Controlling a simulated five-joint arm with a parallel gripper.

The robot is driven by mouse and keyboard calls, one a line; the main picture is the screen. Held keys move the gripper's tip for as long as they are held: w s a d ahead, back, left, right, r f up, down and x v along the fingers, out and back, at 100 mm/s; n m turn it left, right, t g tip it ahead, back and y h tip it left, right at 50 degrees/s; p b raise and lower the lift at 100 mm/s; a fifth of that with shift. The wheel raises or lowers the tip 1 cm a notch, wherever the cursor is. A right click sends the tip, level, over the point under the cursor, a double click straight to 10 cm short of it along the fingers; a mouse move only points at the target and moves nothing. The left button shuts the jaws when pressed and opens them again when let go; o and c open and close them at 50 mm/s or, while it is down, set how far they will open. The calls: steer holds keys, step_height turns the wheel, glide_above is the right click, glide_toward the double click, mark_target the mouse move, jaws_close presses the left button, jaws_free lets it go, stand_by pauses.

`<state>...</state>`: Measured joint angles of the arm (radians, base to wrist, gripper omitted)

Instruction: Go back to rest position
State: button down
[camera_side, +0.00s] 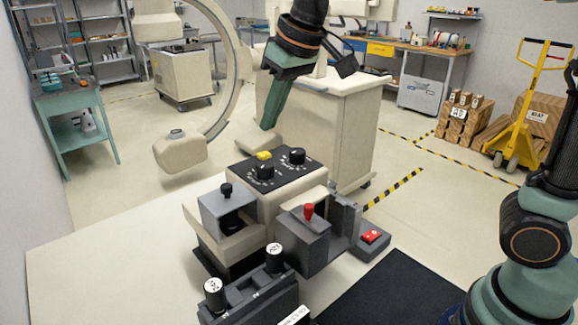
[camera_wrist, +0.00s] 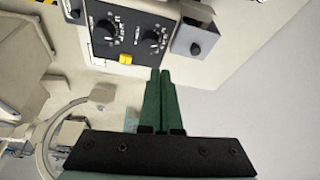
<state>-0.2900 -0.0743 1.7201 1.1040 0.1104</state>
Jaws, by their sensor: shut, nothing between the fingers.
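My gripper (camera_side: 267,127) has green fingers and hangs above and behind the control box (camera_side: 237,197) in the side view. In the wrist view my gripper (camera_wrist: 160,72) has its two fingers side by side, shut, with nothing held. The control box has a black top panel with two black dials (camera_side: 297,157) and a yellow button (camera_side: 264,155). The fingertips are close to the yellow button (camera_wrist: 126,58) in the wrist view; I cannot tell the exact gap.
A red switch (camera_side: 372,236) sits at right. White-capped posts (camera_side: 214,288) stand in front. A black mat (camera_side: 395,295) lies clear at front right.

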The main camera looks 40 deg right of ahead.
steer(key=s+d+f+m, duration=0.1)
steer(key=s+d+f, duration=0.3)
steer(key=s+d, duration=0.2)
steer(key=s+d+f+m+t+h, duration=0.1)
steer(key=s+d+f, duration=0.2)
steer(key=s+d, duration=0.3)
steer(key=shift+s+d+f, duration=0.15)
steer(key=shift+s+f, duration=0.2)
